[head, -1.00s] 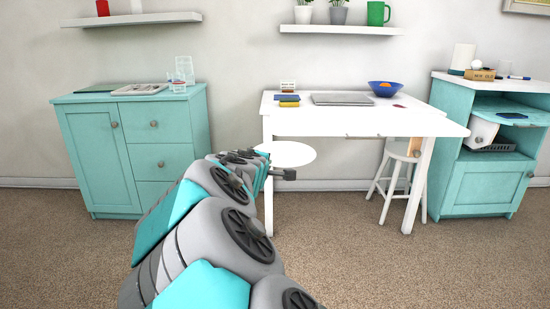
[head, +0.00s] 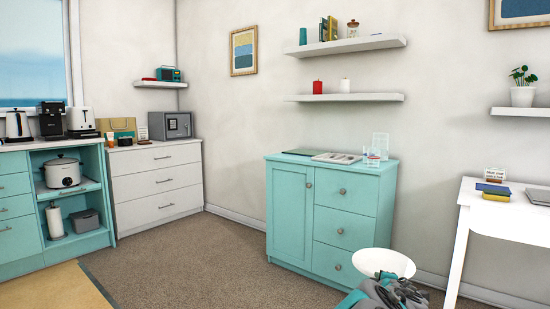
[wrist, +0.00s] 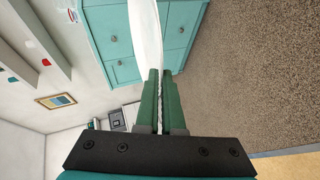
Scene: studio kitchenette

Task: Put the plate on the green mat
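The white plate (head: 383,262) is at the lower right of the head view, in front of the teal cabinet's right side. In the wrist view the plate (wrist: 146,35) shows edge-on between the fingers. My gripper (wrist: 160,78) is shut on the plate's rim; in the head view my arm hides the plate's lower edge. The green mat (head: 303,152) appears as a thin dark green strip on the left of the teal cabinet's top, seen at a low angle. The plate is apart from it.
The teal cabinet (head: 300,205) also bears a grey tray (head: 337,158) and clear glasses (head: 377,150) on its right. A white shelf (head: 345,98) hangs above it. A white table (head: 485,215) stands at right. Carpet (head: 200,270) is open in front and to the left.

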